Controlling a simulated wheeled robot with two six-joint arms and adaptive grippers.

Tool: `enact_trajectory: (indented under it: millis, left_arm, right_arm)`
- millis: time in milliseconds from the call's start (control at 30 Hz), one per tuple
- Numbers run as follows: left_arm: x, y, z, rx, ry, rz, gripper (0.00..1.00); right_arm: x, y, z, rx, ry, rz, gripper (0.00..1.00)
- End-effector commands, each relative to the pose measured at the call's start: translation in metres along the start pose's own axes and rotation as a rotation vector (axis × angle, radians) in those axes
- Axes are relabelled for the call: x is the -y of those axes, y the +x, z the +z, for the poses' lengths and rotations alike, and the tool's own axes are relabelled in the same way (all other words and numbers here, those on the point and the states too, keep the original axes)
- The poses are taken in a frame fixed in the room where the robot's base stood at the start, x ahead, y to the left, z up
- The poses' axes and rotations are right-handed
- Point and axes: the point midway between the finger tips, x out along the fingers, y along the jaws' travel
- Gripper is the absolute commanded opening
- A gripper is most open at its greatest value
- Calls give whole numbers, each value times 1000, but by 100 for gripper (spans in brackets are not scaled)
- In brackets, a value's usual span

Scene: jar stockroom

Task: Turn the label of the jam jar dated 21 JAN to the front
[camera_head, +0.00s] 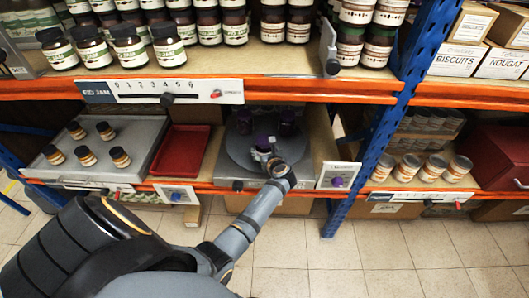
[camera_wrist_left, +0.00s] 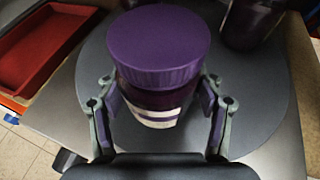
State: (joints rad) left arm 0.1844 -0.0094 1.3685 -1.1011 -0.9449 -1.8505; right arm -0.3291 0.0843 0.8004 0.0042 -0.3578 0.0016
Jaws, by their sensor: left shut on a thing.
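A jar with a purple lid (camera_wrist_left: 165,45) stands upright on a round grey turntable (camera_wrist_left: 270,110). In the head view the jar (camera_head: 263,143) is at the front of the turntable (camera_head: 238,150). My left gripper (camera_wrist_left: 158,108) is shut on it, one finger on each side. It also shows in the head view (camera_head: 270,158), partly covering the jar. A white label part with a purple band shows on the side toward the wrist camera; no date can be read. Two other purple-lidded jars (camera_head: 288,118) stand farther back. My right gripper is not in view.
A red tray (camera_head: 182,150) lies left of the turntable, with a grey tray of several small jars (camera_head: 120,157) beyond it. A shelf edge with a scale strip (camera_head: 160,91) runs above. A blue upright (camera_head: 360,150) stands at the right.

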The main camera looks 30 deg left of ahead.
Motion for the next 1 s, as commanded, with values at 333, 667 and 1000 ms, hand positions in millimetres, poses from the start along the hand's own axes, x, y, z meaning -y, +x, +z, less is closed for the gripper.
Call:
enact_trajectory:
  millis: [333,667,1000]
  left_arm:
    - [1,0,2,4,-6,10,6]
    - [1,1,0,4,-5,10,6]
    - [0,2,-3,2,-5,10,76]
  right_arm:
    - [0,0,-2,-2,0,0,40]
    - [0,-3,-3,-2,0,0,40]
    - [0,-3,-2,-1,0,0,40]
